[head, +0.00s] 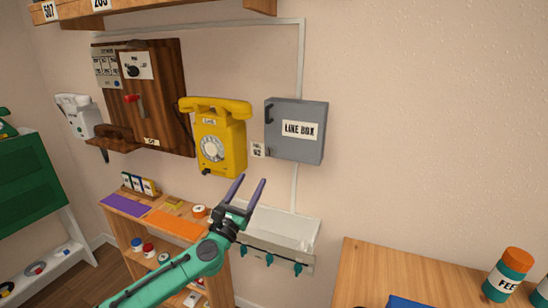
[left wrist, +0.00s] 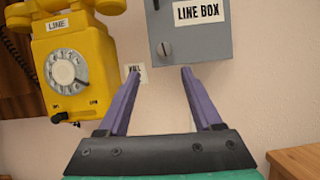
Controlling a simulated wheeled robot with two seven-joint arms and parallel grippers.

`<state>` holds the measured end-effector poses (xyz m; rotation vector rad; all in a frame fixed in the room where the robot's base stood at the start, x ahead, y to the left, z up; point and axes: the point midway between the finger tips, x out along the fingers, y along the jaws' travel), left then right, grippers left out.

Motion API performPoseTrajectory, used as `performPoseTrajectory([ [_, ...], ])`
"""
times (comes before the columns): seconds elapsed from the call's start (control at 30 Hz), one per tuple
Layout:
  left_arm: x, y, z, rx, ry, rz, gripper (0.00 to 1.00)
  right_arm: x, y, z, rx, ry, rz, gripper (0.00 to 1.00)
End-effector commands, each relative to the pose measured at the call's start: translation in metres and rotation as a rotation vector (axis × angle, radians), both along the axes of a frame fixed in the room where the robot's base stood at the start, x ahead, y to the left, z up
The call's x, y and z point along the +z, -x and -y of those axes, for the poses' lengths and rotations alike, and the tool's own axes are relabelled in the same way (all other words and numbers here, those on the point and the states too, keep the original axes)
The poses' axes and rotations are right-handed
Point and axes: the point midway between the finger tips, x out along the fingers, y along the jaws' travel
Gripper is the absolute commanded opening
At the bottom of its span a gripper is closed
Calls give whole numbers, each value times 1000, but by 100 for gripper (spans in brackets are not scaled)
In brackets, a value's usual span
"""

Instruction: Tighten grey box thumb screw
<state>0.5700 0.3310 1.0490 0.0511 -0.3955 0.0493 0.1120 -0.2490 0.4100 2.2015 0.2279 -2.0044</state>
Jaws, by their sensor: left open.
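The grey box (head: 297,131), labelled LINE BOX, is fixed to the wall right of the yellow phone. It also shows at the top of the left wrist view (left wrist: 198,30). Its thumb screw (left wrist: 164,48) is a small round slotted knob low on the door's left side. My left gripper (head: 251,183) is open and empty, its purple fingers pointing up at the wall below and left of the box. In the left wrist view the fingertips (left wrist: 160,73) are just below the screw and apart from it. My right gripper is not in view.
The yellow dial phone (head: 218,137) hangs close left of the box. A small label card (head: 258,150) is on the wall between them. A white shelf with hooks (head: 285,230) is below. A wooden table (head: 400,268) stands right. The wall right of the box is clear.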

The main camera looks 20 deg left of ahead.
Motion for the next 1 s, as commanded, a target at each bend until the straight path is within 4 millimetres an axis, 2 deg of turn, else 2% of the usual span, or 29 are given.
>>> performPoseTrajectory([
  [0.1,15,-24,-1,0,1,4,66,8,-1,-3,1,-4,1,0],
  [0.43,37,-88,-4,1,-1,1,66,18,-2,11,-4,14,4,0],
  [0.6,42,-100,-3,0,-2,-1,66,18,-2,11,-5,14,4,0],
  [0.8,41,-100,-3,-1,-3,-1,66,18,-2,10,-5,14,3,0],
  [0.83,41,-100,-3,-1,-3,-1,63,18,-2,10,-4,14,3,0],
  [1.0,41,-100,-3,-1,-3,-1,0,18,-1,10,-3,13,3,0],
])
